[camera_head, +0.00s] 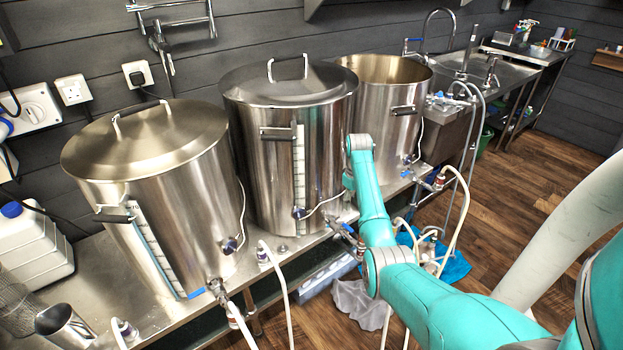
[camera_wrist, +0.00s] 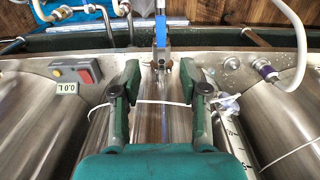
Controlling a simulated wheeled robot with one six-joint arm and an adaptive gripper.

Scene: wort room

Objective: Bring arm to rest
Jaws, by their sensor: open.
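My gripper (camera_wrist: 160,72) is open in the wrist view, with its two dark fingers apart and nothing held between them. A valve with a blue lever handle (camera_wrist: 162,32) stands just beyond the gap between the fingertips; I cannot tell whether they touch it. In the head view my teal arm (camera_head: 370,200) reaches out from the lower right towards the space between the middle kettle (camera_head: 268,150) and the right kettle (camera_head: 378,115). The gripper itself is mostly hidden there behind the arm.
A lidded left kettle (camera_head: 165,200) stands on the same metal bench (camera_head: 100,295) as the other two. White hoses (camera_head: 275,285) hang off the front. A grey box with a red switch (camera_wrist: 85,75) sits left of the fingers. Wooden floor (camera_head: 535,180) is clear at right.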

